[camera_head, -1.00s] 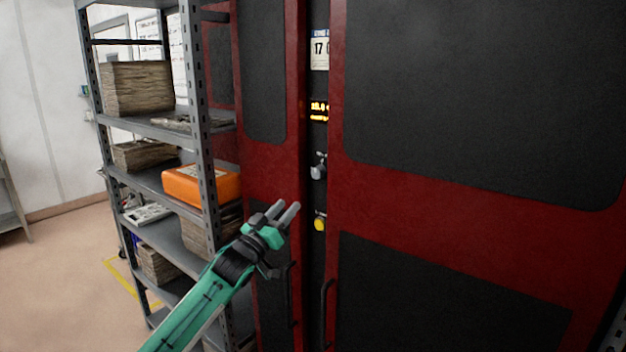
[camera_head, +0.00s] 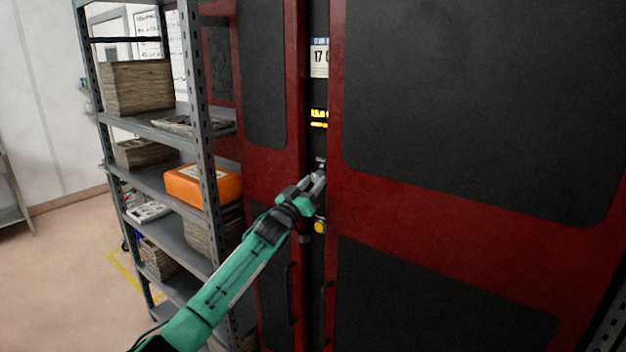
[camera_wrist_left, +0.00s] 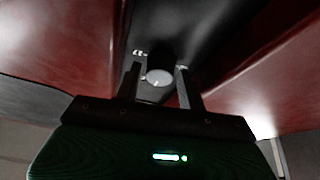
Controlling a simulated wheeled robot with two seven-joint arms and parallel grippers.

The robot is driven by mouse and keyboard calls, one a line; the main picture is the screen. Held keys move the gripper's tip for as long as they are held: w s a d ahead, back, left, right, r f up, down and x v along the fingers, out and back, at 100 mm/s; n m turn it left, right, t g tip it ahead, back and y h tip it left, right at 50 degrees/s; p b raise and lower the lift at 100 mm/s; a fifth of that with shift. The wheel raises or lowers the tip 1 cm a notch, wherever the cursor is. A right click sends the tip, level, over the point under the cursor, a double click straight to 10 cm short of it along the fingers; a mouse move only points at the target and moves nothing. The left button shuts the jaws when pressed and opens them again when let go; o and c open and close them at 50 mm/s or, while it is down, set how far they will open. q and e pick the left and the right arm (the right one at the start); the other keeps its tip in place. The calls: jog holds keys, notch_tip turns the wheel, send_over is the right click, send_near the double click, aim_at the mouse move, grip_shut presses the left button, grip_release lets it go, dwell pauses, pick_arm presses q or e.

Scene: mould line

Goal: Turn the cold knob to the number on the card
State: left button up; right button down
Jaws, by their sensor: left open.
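The card (camera_head: 319,60) is fixed high on the dark strip between the red-framed panels; "17" shows, with a further character cut off at its right edge. The knob (camera_head: 320,162) is below the display on that strip, mostly hidden in the head view by my left gripper (camera_head: 318,177). In the left wrist view the knob's round pale face (camera_wrist_left: 158,78) shows between the two fingers of the left gripper (camera_wrist_left: 159,72). The fingers are open, one on each side of it; I cannot tell whether they touch it. My right gripper is not in view.
A lit yellow display (camera_head: 319,118) sits between card and knob, and a yellow button (camera_head: 320,227) below the knob. Large red-framed dark panels (camera_head: 480,90) flank the strip. A grey metal shelf (camera_head: 205,130) with an orange case (camera_head: 203,186) and stacks stands at left.

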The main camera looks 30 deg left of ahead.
pick_arm(q)
jog(key=shift+w, duration=0.15)
jog(key=c, duration=0.7)
